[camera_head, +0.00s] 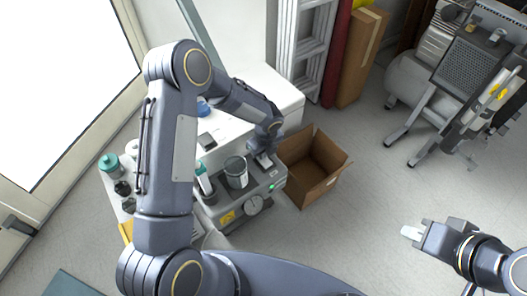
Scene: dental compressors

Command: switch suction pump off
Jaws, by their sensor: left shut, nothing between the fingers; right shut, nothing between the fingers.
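The suction pump (233,205) is a grey box with a round gauge on its front, a clear-walled jar on top and a small green light (271,187) near its right front corner. My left gripper (264,160) is shut and reaches down at the back right part of the pump's top. Its fingertips are small here, and I cannot tell whether they touch the pump. The switch itself cannot be made out. My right gripper (411,232) is shut and empty above bare floor at the right.
An open cardboard box (318,171) stands right beside the pump. A white cabinet (283,94) is behind it. Bottles, one with a teal cap (109,163), stand at the left. A compressor (412,82) stands at the upper right. Floor at right centre is clear.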

